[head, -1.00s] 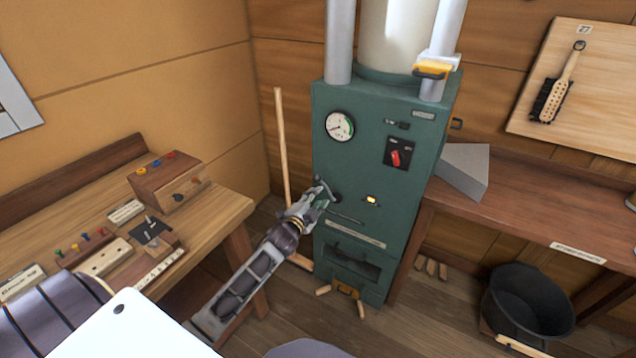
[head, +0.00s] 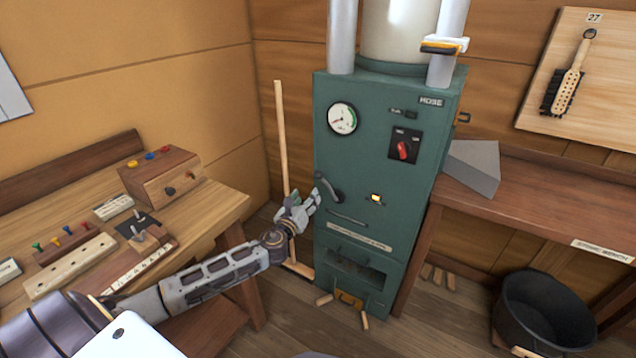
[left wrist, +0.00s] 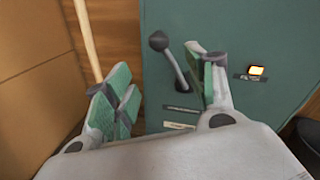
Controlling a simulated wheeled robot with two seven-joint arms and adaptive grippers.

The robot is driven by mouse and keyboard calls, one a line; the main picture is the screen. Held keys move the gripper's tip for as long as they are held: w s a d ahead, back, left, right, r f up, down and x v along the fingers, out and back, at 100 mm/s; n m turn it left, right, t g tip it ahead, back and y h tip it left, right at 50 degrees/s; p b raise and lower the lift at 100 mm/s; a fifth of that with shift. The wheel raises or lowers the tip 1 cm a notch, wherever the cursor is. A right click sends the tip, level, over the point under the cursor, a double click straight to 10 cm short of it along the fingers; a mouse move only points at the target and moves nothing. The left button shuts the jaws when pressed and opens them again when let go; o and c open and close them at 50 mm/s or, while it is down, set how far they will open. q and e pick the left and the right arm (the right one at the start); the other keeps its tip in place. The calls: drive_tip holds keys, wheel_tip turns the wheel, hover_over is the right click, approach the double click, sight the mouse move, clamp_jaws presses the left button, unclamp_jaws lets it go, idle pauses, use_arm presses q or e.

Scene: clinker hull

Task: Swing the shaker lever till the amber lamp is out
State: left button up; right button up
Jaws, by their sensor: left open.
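The shaker lever (head: 326,187) is a dark, round-knobbed arm on the front of the green steam cabinet (head: 390,160), slanting up and left from its pivot. The amber lamp (head: 376,198) is lit, right of the lever. My left gripper (head: 306,205) is open, just below and left of the lever in the head view. In the left wrist view, the lever (left wrist: 168,58) shows between the open green-padded fingers (left wrist: 165,98), farther off near the right finger; I cannot tell if they touch. The lit lamp shows there too (left wrist: 256,71). My right gripper is not in view.
A wooden pole (head: 282,140) stands left of the cabinet. A workbench (head: 215,205) with pegs and boxes is at left. A brown bench (head: 530,205) and black bucket (head: 545,312) are at right. Wood pieces lie on the floor.

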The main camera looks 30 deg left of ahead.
sight(316, 178)
use_arm(q)
drive_tip(key=shift+a+r+m, duration=0.1)
drive_tip(key=shift+r+m, duration=0.2)
drive_tip(key=shift+m, duration=0.5)
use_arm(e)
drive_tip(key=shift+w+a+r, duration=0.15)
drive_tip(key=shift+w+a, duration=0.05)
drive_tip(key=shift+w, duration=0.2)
use_arm(q)
drive_tip(key=shift+w, duration=0.1)
